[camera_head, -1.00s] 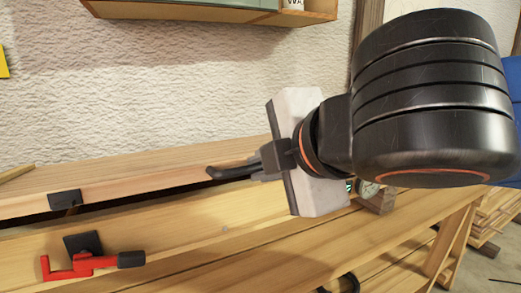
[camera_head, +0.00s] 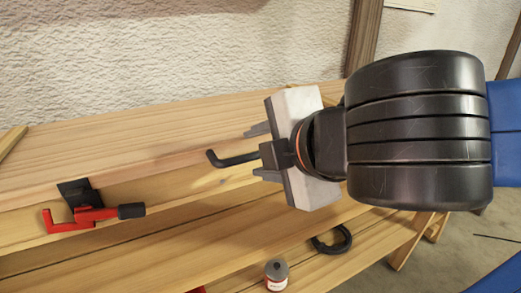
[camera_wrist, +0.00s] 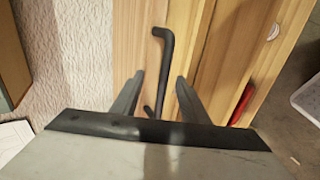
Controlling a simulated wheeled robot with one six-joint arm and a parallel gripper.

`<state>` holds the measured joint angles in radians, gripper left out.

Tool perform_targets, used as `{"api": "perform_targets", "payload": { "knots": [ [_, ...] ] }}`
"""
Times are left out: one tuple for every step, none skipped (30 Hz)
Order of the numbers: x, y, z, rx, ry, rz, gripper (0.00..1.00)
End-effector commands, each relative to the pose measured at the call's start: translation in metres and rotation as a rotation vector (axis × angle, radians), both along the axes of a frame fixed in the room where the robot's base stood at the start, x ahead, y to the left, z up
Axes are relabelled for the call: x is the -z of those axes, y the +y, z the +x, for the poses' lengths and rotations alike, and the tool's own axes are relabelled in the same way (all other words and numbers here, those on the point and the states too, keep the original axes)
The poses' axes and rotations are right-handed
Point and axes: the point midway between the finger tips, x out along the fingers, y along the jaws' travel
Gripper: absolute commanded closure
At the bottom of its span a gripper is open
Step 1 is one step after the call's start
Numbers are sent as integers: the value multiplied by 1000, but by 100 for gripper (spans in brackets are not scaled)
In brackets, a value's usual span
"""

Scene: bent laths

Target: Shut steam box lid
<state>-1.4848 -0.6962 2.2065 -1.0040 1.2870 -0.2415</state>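The long wooden steam box runs across the head view, its lid (camera_head: 120,139) lying down along the box front (camera_head: 200,182) with no dark gap showing. A bent black handle (camera_head: 225,160) sticks out from the lid's front edge; it also shows in the wrist view (camera_wrist: 166,60). My gripper (camera_head: 256,152) is at the right end of the handle, its fingers apart. In the wrist view the gripper (camera_wrist: 157,95) has one finger on each side of the handle, with space between. A red latch clamp (camera_head: 85,217) with a black-tipped lever sits on the front at left, beneath a black catch plate (camera_head: 76,192).
A lower wooden shelf (camera_head: 180,240) carries a small can (camera_head: 276,275) and a black curved clamp (camera_head: 331,240). The rough white wall (camera_head: 180,60) stands close behind the box. A pale bin (camera_wrist: 307,100) is at the right of the wrist view.

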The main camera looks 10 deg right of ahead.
Motion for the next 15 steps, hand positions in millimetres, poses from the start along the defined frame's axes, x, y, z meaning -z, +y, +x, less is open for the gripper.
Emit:
{"api": "perform_targets", "payload": {
  "knots": [
    [0, 0, 0, 0, 0, 0, 59],
    [0, 0, 0, 0, 0, 0, 59],
    [0, 0, 0, 0, 0, 0, 59],
    [0, 0, 0, 0, 0, 0, 59],
    [0, 0, 0, 0, 0, -1, 59],
    [-1, 0, -1, -1, 0, 0, 59],
    [-1, 0, -2, -1, 0, 0, 59],
    [-2, 0, -4, -3, 0, -1, 59],
    [-3, 0, -6, -5, 0, -1, 59],
    [-4, -1, -8, -5, 0, -1, 59],
    [-5, -1, -10, -5, 0, -1, 59],
    [-7, -2, -12, -6, 0, 0, 59],
    [-8, -3, -14, -4, 1, -1, 59],
    [-9, -3, -16, -4, 0, 0, 59],
    [-10, -4, -18, -5, 1, -1, 59]
  ]
}}
